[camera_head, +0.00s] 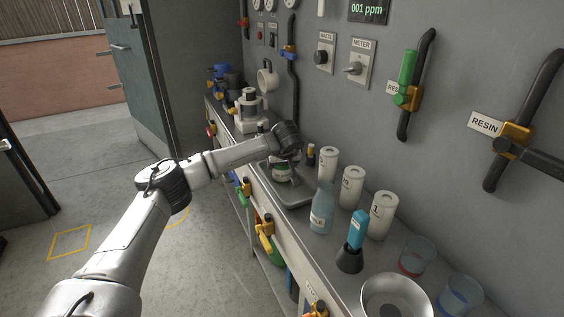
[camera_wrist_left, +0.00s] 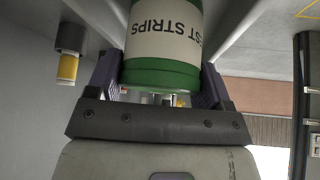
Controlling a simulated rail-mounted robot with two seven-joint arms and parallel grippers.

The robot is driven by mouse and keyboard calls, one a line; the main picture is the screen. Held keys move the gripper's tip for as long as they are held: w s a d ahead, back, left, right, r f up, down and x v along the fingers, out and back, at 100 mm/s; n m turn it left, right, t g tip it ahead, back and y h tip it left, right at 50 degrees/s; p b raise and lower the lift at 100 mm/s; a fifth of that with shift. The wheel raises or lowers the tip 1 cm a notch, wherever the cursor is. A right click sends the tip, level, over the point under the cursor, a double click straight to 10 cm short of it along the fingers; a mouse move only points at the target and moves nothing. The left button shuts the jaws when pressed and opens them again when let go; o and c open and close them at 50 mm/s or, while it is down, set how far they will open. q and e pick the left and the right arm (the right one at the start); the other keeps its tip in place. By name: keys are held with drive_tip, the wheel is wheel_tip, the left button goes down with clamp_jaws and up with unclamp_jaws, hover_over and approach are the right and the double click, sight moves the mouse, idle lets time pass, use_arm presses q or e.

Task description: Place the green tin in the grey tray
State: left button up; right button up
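In the left wrist view the tin (camera_wrist_left: 162,45) has a white label with "TEST STRIPS" and a green band at the end nearest the gripper. My left gripper (camera_head: 289,170) has one finger on each side of the tin, and both appear to touch it. The fingers also show in the left wrist view (camera_wrist_left: 161,75). I cannot tell whether the tin touches the tray floor. My right gripper is not in view.
A clear blue bottle (camera_head: 322,208) stands just right of the tray, with several white canisters (camera_head: 351,186) behind it. A white-and-grey device (camera_head: 249,110) stands beyond the tray.

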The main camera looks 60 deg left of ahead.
use_arm(q)
drive_tip(key=o, duration=0.4)
drive_tip(key=shift+o, duration=0.2)
drive_tip(key=shift+r, duration=0.3)
drive_tip(key=p+v, duration=0.6)
drive_tip(key=v, duration=0.5)
drive_tip(key=shift+d+r, duration=0.25)
drive_tip(key=shift+r, duration=0.05)
